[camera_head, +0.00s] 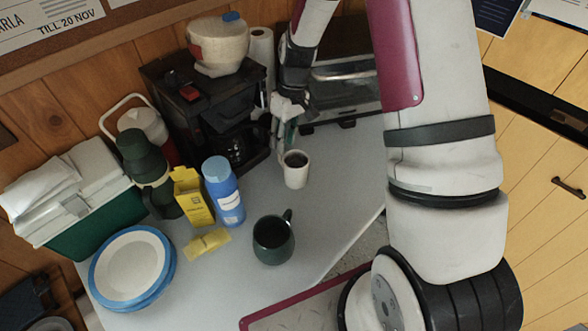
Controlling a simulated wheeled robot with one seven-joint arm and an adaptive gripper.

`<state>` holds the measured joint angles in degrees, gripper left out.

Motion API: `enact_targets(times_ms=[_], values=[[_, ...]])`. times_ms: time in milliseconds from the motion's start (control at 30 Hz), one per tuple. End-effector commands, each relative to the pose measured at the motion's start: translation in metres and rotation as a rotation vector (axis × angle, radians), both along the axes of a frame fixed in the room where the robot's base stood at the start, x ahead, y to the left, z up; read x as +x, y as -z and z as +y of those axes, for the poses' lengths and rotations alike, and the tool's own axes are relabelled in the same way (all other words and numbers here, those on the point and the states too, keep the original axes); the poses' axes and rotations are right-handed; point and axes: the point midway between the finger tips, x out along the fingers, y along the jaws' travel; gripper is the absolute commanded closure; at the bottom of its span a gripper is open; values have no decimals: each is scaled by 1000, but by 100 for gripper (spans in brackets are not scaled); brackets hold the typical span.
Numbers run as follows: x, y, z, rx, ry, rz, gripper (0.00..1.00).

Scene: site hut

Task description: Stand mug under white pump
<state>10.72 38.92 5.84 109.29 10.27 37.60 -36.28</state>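A white mug (297,176) with dark contents or a dark inside stands upright on the grey table, right of the coffee maker. A dark green mug (272,246) stands nearer, its handle toward the upper right. My gripper (284,140) points down just behind and left of the white mug, its fingertips close to the rim and handle side. Whether it touches the mug, or how far its fingers are apart, is unclear. A white-topped vessel with a loop handle and red body (144,122), possibly the white pump, stands at the back left, partly hidden by a dark green flask (142,156).
A black coffee maker (205,100) with a white jug (217,44) on top stands behind. A blue bottle (224,190), yellow carton (191,194), yellow packet (208,242), plates (160,302) and green cooler (95,229) crowd the left. The table (215,298) is clear in front.

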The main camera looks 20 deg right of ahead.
Motion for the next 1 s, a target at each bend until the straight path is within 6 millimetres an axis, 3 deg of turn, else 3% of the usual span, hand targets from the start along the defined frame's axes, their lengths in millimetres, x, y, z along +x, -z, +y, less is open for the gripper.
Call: enact_targets(times_ms=[333,667,800,1000], values=[[0,43,10,1,0,4,67],[1,50,11,0,0,0,67],[1,49,11,0,0,0,99],[0,49,11,0,1,1,100]])
